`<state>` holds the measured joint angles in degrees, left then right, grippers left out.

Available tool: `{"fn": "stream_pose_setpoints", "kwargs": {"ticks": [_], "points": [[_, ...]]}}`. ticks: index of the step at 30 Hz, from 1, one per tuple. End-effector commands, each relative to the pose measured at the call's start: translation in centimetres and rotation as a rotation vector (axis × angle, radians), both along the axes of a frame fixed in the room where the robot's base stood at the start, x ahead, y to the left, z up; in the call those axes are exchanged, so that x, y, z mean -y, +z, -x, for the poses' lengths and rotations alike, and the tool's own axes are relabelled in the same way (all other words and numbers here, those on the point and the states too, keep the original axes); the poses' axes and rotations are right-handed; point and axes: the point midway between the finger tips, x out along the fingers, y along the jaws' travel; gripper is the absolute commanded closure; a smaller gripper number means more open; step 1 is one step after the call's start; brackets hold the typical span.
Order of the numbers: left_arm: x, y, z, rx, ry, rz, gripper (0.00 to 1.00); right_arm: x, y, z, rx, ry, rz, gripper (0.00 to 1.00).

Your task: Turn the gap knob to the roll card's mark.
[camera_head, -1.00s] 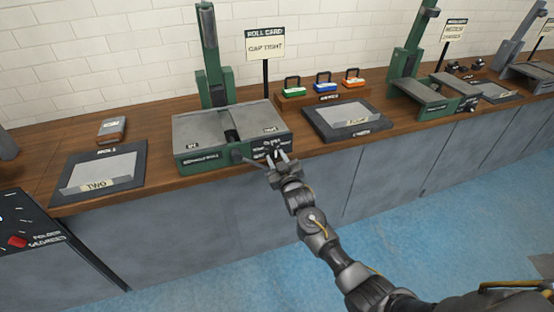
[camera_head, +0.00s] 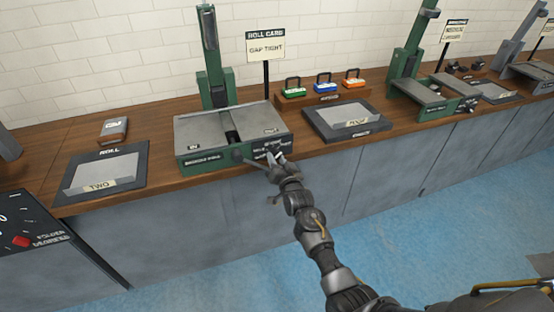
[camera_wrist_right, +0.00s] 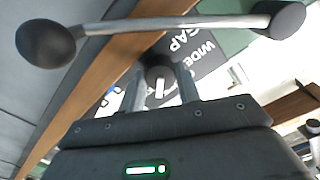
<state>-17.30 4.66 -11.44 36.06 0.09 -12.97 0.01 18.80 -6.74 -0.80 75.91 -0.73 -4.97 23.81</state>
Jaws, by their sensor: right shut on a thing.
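The green roller machine (camera_head: 205,158) stands on the bench, with dark lettering plates on its front. The roll card (camera_head: 266,48) above it reads "GAP TIGHT". My right gripper (camera_head: 273,157) is at the right part of the machine's front. In the wrist view my right gripper (camera_wrist_right: 160,88) is shut on the dark round gap knob (camera_wrist_right: 159,74), which has a white pointer line. The words "WIDE" and "GAP" show beside the knob; the tight mark is not visible there. My left gripper is not in view.
A crank handle with dark ball ends (camera_wrist_right: 170,24) crosses close to my right gripper in the wrist view. Trays (camera_head: 103,172) (camera_head: 344,122) lie on either side of the machine.

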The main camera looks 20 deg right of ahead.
Motion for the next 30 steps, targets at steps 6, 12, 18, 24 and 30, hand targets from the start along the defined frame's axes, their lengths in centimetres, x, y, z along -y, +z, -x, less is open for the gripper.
{"fn": "stream_pose_setpoints", "kwargs": {"ticks": [6, 12, 18, 24, 30], "points": [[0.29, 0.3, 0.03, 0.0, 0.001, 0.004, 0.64, -0.09, -0.07, 0.06, -0.011, 0.001, -0.129, 0.9], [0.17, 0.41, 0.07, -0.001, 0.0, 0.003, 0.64, -0.11, -0.08, 0.06, -0.015, 0.002, -0.195, 0.9], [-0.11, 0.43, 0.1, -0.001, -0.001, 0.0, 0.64, -0.08, -0.11, 0.06, -0.017, 0.001, -0.224, 0.9], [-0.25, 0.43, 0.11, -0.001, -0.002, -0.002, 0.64, -0.1, -0.12, 0.06, -0.018, 0.001, -0.228, 0.9], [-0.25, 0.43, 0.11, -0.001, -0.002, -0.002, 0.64, -0.1, -0.12, 0.06, -0.018, 0.001, -0.228, 0.66]]}}
